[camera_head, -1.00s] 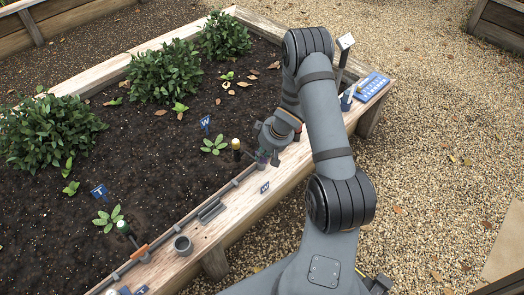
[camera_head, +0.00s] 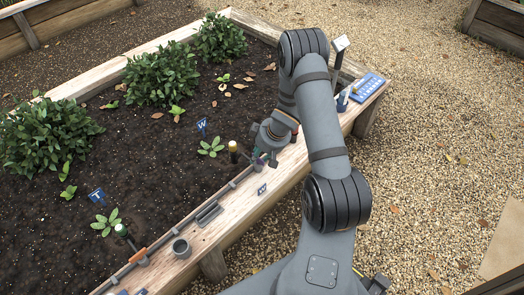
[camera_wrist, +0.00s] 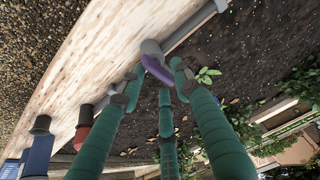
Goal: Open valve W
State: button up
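The W tag (camera_head: 262,189) is on the bed's wooden rim, near the grey pipe along its inner edge. A blue W sign (camera_head: 202,126) stands in the soil behind. In the wrist view, a valve with a purple handle (camera_wrist: 157,70) sits on the grey pipe (camera_wrist: 190,28). My gripper (camera_wrist: 157,82) has green fingers spread around the handle's near end. They look open, with a gap between the tips; I cannot tell whether any touches it. In the head view, my gripper (camera_head: 259,160) is low over the rim by the W tag, and my wrist hides most of the valve.
A red-collared fitting (camera_wrist: 82,135) and blue objects (camera_wrist: 38,150) stand along the rim in the wrist view. A blue board (camera_head: 367,88) lies at the far corner.

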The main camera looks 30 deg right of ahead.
jog(key=v, duration=1.1)
jog(key=shift+s+r, duration=0.2)
jog(key=shift+r, duration=0.15)
jog(key=shift+f, duration=0.1)
jog(key=x, duration=1.2)
jog(key=shift+w, duration=0.1)
jog(key=shift+b, duration=0.35)
